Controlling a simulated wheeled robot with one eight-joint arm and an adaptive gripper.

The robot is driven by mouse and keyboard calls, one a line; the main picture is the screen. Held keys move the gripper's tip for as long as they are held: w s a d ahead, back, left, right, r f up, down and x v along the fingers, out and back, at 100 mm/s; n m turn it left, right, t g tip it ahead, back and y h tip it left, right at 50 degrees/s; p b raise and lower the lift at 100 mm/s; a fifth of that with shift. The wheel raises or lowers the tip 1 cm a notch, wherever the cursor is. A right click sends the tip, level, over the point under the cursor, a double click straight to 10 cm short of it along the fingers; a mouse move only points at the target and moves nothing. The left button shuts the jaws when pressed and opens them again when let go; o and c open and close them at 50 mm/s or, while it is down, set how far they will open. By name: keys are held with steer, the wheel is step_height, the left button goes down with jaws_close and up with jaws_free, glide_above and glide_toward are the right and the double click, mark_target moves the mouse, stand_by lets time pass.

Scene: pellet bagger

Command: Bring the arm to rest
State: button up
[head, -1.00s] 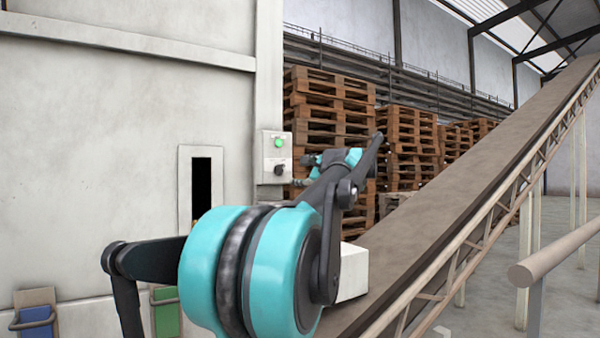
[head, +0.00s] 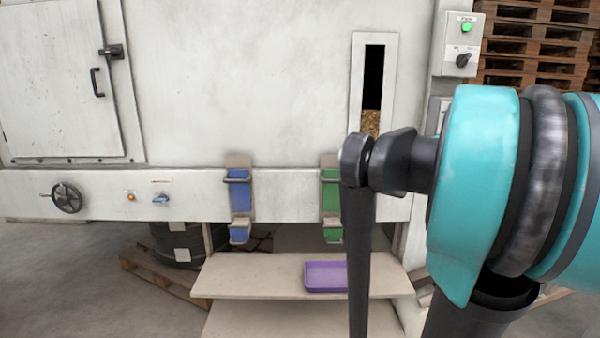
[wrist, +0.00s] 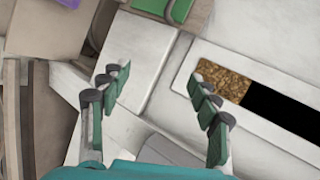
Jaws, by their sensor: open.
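My gripper (wrist: 157,100) shows in the wrist view with its two fingers spread apart and nothing between them. It is in front of the pale machine body, with the sight window (wrist: 225,84) of brown pellets to its right and a grey-white box-like surface (wrist: 140,58) beyond its fingers. The machine (head: 240,80) stands behind the arm. Its pellet window (head: 371,120) is partly filled, just left of the arm.
A control box (head: 462,45) with a lit green button is at the upper right. Blue (head: 239,195) and green (head: 331,195) holders hang on the machine's front. A purple tray (head: 326,277) lies on the shelf (head: 250,278) below. A handwheel (head: 67,198) is at the left.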

steer(key=s+a+f+n+g, duration=0.2)
steer(key=s+a+f+n, duration=0.25)
steer(key=f, duration=0.55)
steer(key=s+a+f+n+g, duration=0.25)
steer(key=s+a+f, duration=0.3)
steer(key=f, duration=0.45)
steer(key=s+a+f+n+g+h, duration=0.1)
steer(key=s+f+n+h, duration=0.3)
steer(key=s+f, duration=1)
steer(key=shift+s+a+n+g, duration=0.15)
steer(key=shift+a+n+g, duration=0.1)
steer(key=shift+n+g, duration=0.7)
